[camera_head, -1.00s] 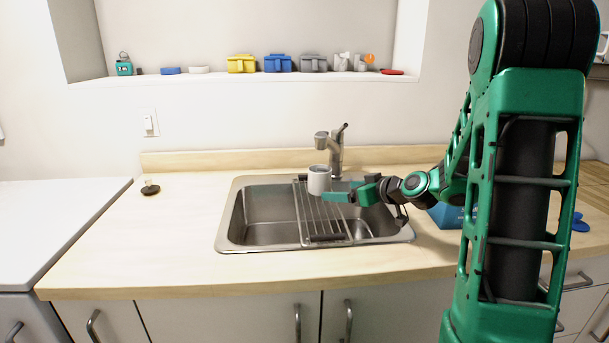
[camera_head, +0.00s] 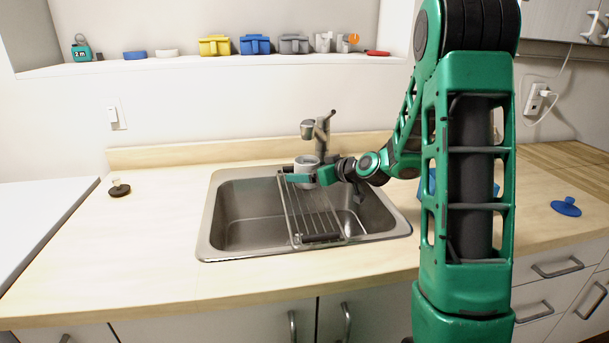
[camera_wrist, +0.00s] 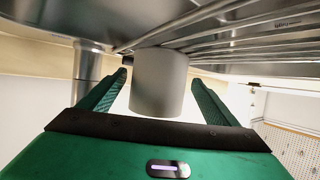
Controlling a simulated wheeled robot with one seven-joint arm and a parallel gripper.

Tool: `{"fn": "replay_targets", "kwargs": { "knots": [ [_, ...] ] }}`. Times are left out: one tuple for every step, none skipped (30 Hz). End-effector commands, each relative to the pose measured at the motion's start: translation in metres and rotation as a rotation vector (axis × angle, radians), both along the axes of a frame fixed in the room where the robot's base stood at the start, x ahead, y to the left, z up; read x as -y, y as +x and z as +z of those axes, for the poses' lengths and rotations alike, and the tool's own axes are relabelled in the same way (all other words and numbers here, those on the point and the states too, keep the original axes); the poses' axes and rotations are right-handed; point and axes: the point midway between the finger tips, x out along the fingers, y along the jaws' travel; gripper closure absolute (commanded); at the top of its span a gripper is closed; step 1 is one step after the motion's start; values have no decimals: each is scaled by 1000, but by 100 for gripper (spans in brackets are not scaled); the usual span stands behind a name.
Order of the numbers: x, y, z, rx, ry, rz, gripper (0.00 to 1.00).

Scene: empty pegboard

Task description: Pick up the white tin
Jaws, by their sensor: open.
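The white tin (camera_head: 306,161) is a small pale cylinder standing on the wire rack (camera_head: 312,215) over the sink. In the wrist view the tin (camera_wrist: 158,85) shows light grey, between the two green fingers. My gripper (camera_head: 300,179) reaches in from the right, and one finger crosses in front of the tin's lower part. In the wrist view my gripper (camera_wrist: 159,77) is open, with one finger on each side of the tin. A gap shows on both sides, so the fingers appear apart from it.
The steel sink (camera_head: 232,232) lies around and below the rack. The faucet (camera_head: 320,135) stands close behind the tin. A dark stopper (camera_head: 119,188) is on the left counter, and a blue flat object (camera_head: 566,207) is at right. The wall shelf (camera_head: 120,66) holds several small items.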

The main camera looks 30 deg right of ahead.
Motion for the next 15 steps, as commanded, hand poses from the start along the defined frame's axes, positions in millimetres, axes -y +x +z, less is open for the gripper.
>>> {"fn": "replay_targets", "kwargs": {
  "knots": [
    [-1,2,-2,-1,1,1,16],
    [-1,4,-3,-1,1,1,16],
    [-2,8,-5,-1,1,1,16],
    [-2,11,-6,-1,1,1,16],
    [-3,15,-7,-1,0,2,16],
    [-4,20,-10,-2,0,2,16],
    [-5,24,-12,-2,0,2,16],
    [-6,28,-14,-1,0,2,16],
    [-7,33,-16,-1,0,2,16],
    [-8,36,-18,-2,1,1,16],
    [-9,39,-19,-2,0,2,16],
    [-10,42,-20,-1,-1,1,16],
    [-10,44,-20,-1,-1,1,16],
    [-10,45,-20,0,0,1,16],
    [-10,45,-21,0,0,0,16]
  ]
}}
